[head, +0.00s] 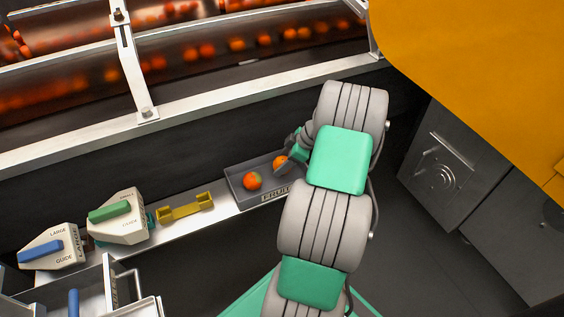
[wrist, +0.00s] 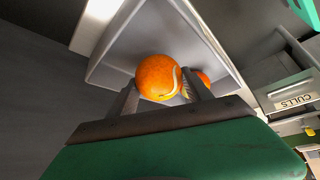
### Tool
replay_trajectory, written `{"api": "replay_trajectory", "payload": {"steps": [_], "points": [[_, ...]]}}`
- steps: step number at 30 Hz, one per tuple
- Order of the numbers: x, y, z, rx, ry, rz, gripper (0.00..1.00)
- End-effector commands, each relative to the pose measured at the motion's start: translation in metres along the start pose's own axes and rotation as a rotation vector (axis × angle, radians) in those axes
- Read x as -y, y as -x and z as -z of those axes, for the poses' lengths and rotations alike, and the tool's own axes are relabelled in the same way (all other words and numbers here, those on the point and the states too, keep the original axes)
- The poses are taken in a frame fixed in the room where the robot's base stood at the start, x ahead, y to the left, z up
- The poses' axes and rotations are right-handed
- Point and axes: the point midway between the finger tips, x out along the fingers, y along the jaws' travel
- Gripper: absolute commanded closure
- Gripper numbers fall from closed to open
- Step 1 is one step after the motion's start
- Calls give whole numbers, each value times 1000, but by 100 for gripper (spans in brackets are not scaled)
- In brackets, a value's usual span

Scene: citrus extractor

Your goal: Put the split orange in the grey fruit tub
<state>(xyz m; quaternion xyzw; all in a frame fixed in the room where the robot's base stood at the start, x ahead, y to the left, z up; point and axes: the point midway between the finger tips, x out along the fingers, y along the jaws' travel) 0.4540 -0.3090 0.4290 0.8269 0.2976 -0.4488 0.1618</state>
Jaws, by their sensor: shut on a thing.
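The split orange (wrist: 157,76), with a pale curved split down its skin, sits between the fingers of my gripper (wrist: 160,92) in the wrist view. My gripper is shut on it. In the head view the held orange (head: 280,162) shows at the right end of the grey fruit tub (head: 239,201), partly hidden by my gripper (head: 287,160). The tub's grey wall (wrist: 130,38) surrounds the orange in the wrist view. I cannot tell whether the orange touches the tub floor.
The tub stands on a narrow pale shelf, left of my arm. A yellow cradle (head: 185,207), a green-handled block (head: 118,216) and a blue-handled block (head: 50,247) stand further left. A CULLS-labelled container (wrist: 291,100) shows at right in the wrist view. Fruit-filled channels run behind.

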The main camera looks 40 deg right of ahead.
Motion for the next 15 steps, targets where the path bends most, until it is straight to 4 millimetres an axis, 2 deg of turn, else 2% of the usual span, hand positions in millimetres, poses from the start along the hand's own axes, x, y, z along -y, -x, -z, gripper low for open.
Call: {"api": "replay_trajectory", "payload": {"steps": [15], "points": [[0,-14,-9,0,0,0,87]]}}
